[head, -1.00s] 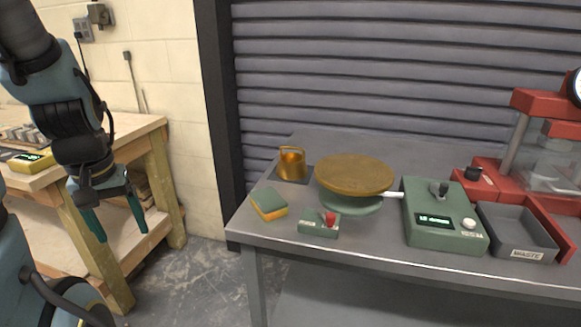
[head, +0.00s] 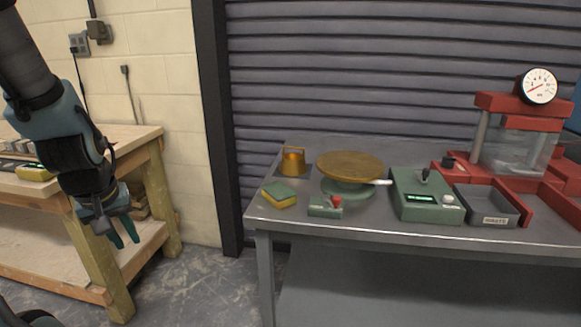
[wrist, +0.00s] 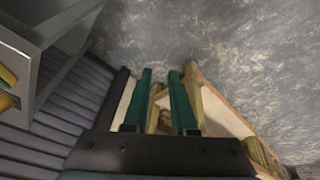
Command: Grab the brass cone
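The brass cone (head: 293,162), a small brass vessel with a loop handle, stands upright at the back left of the grey metal bench (head: 300,219). It is left of the round brass-topped turntable (head: 350,164). My gripper (head: 125,240) hangs well left of the bench, in front of the wooden workbench, pointing down, with nothing between its teal fingers. The wrist view shows the two fingers (wrist: 164,76) apart over the floor. Yellow-orange shapes at the left edge of the wrist view are cut off, and I cannot tell which things they are.
A green-yellow sponge (head: 279,194) and a small box with a red knob (head: 325,207) lie in front of the cone. A green control box (head: 426,196), waste tray (head: 487,205) and red press (head: 520,127) stand right. A wooden workbench (head: 85,225) is left.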

